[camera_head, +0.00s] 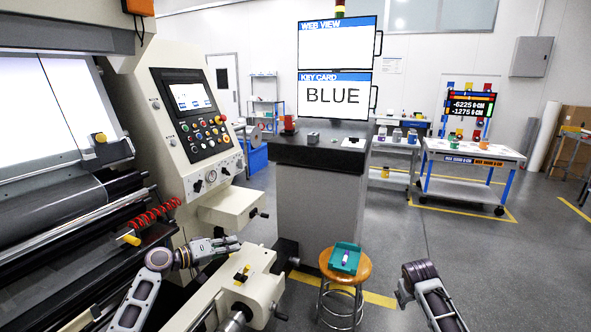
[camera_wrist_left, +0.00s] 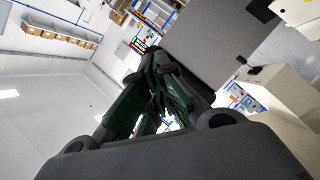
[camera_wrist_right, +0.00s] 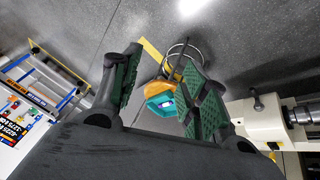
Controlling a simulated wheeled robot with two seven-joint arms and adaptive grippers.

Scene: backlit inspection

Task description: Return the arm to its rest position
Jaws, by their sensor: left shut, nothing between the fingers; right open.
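My left arm comes in at the lower left of the head view, and its gripper (camera_head: 232,243) is beside the machine's cream front, in front of the control panel. In the left wrist view the left gripper's green-padded fingers (camera_wrist_left: 160,78) are closed together with nothing between them. My right arm (camera_head: 430,290) shows at the lower right of the head view; its fingers are not clear there. In the right wrist view the right gripper (camera_wrist_right: 165,75) is open and empty, its two fingers well apart, pointing over the floor.
A stool (camera_head: 358,266) with a teal tray (camera_head: 334,262) holding a small purple item stands between the arms. A dark-topped counter (camera_head: 300,155) is behind it. The machine's control panel (camera_head: 190,110) and a red coiled cable (camera_head: 155,215) are near my left arm. Floor at right is open.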

